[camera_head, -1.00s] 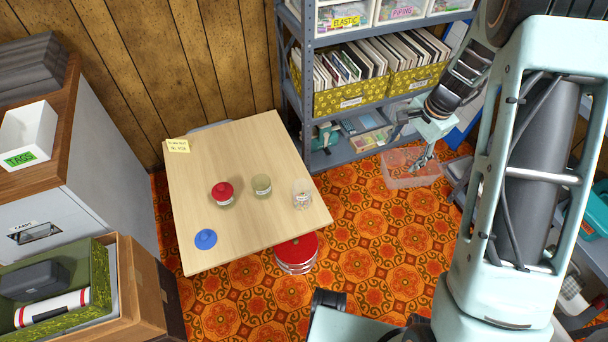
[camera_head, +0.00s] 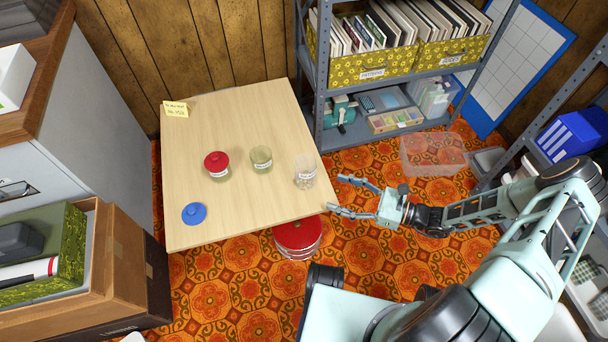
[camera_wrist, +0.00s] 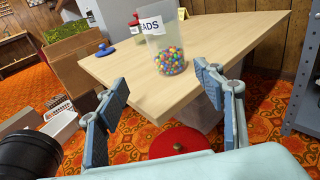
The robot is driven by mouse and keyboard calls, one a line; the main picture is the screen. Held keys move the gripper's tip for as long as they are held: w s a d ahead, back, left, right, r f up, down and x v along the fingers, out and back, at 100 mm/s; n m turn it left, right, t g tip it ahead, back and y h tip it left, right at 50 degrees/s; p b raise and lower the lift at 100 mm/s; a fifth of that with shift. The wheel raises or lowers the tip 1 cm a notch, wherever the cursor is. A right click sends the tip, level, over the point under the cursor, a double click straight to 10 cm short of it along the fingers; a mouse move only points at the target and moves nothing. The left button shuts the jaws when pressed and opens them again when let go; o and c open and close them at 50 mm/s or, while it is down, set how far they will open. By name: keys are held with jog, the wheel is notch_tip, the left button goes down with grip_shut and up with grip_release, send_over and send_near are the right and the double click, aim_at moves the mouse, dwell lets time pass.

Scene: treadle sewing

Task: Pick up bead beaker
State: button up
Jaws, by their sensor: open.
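The bead beaker (camera_head: 305,172) is a clear beaker with a white label and colourful beads in the bottom. It stands upright near the right edge of the wooden table (camera_head: 240,205). In the wrist view the beaker (camera_wrist: 166,50) shows above and between my fingers, with "ADS" readable on its label. My gripper (camera_head: 338,195) is open and empty, just right of the table's edge. Its fingers also show in the wrist view (camera_wrist: 162,95), spread apart and short of the beaker, not touching it.
A red-lidded jar (camera_head: 217,165), an empty-looking glass (camera_head: 261,160) and a blue lid (camera_head: 194,213) sit left of the beaker. A red-topped round tin (camera_head: 298,236) stands on the floor by the table. A metal shelf (camera_head: 320,80) and clear bin (camera_head: 434,154) stand behind.

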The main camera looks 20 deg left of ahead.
aim_at(306, 174)
jog(key=shift+m+t+y, duration=0.4)
jog(key=shift+t, duration=0.2)
jog(key=a, duration=0.2)
jog(key=w+a, duration=0.1)
jog(key=w+a+b, duration=0.1)
jog(key=a, duration=0.1)
jog(key=shift+a+r, duration=0.1)
jog(key=shift+a, duration=0.25)
jog(key=shift+w+a+r+b, duration=0.15)
jog(key=shift+a+b, duration=0.15)
jog(key=shift+a, duration=0.6)
jog(key=shift+w+a+r+b, duration=0.1)
jog(key=shift+a+r+b, duration=0.15)
jog(key=shift+a, duration=0.6)
jog(key=shift+w+a+r+b, duration=0.15)
jog(key=shift+a+b, duration=0.2)
jog(key=shift+a, duration=0.55)
jog(key=c, duration=1.3)
jog(key=shift+r, duration=0.1)
